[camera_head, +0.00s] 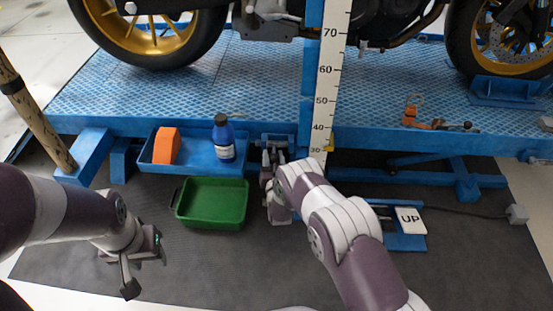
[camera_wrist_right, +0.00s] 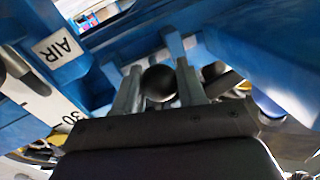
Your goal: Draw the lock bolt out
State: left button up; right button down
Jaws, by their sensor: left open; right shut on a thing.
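The lock bolt's dark round end (camera_wrist_right: 158,83) shows in the right wrist view, between the two fingers of my right gripper (camera_wrist_right: 160,92). My left gripper (camera_head: 143,270) is open and empty, low over the dark mat at left.
A green bin (camera_head: 212,228) stands on the mat left of my right gripper. A blue tray (camera_head: 197,168) behind it holds an orange block (camera_head: 166,146) and a blue bottle (camera_head: 223,138). A pedal marked UP (camera_head: 410,219) lies right of my right arm. A motorcycle stands on the lift.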

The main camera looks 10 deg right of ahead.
jog(key=c, duration=0.7)
grip_release()
jog(key=shift+a, duration=0.3)
jog(key=shift+r, duration=0.1)
jog(key=s+p, duration=0.2)
jog(key=s, duration=0.1)
jog(key=s+p, duration=0.2)
jog(key=shift+s+a+r, duration=0.2)
jog(key=shift+r, duration=0.15)
jog(key=s+p, duration=0.2)
jog(key=s, duration=0.5)
jog(key=shift+a+f, duration=0.3)
jog(key=shift+f, duration=0.1)
